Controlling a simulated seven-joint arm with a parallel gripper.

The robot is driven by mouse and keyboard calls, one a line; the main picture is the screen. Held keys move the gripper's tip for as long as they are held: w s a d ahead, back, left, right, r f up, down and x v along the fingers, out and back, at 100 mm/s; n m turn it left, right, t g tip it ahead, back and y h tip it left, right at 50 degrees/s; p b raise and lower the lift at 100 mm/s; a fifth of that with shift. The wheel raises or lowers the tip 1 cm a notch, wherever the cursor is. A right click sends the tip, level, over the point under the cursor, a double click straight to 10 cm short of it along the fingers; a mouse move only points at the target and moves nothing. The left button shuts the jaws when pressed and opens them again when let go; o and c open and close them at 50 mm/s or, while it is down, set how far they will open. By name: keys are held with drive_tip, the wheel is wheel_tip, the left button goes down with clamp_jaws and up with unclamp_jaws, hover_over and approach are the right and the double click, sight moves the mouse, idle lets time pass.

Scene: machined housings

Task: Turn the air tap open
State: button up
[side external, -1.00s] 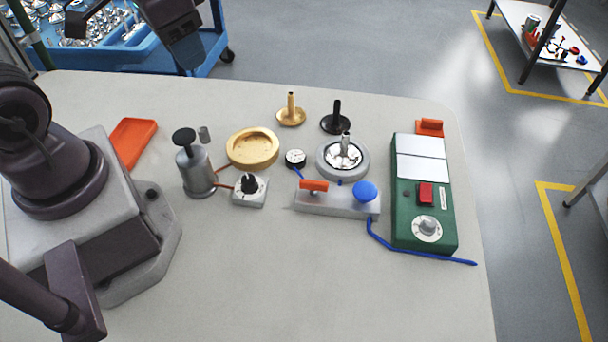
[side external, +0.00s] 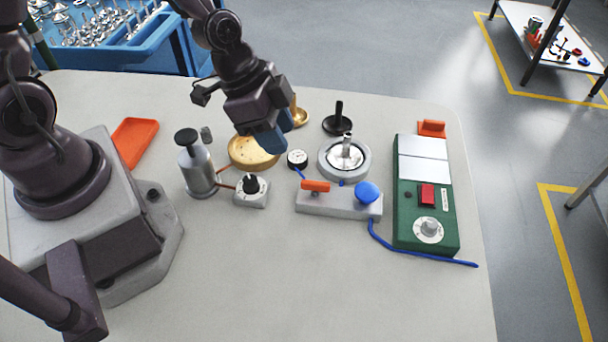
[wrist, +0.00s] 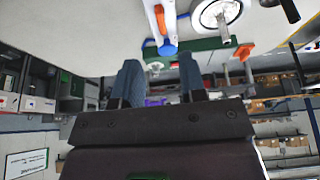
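A grey block (side external: 335,204) lies at the table's middle right, with an orange lever (side external: 315,186) on its left end and a round blue knob (side external: 367,193) on its right. The lever looks like the air tap's handle and lies along the block. In the wrist view, the block (wrist: 152,8), lever (wrist: 160,18) and blue knob (wrist: 168,47) show at the top. My gripper (side external: 272,140) is in the air, above and behind the block to the left, partly hiding the gold dish. In the wrist view, its blue fingers (wrist: 160,82) are apart and empty.
A green box (side external: 405,218) stands right, with a blue hose (side external: 405,252). The table's front is clear.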

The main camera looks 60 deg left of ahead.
sight(306, 181)
drive_tip(key=x, duration=1.1)
clamp_jaws()
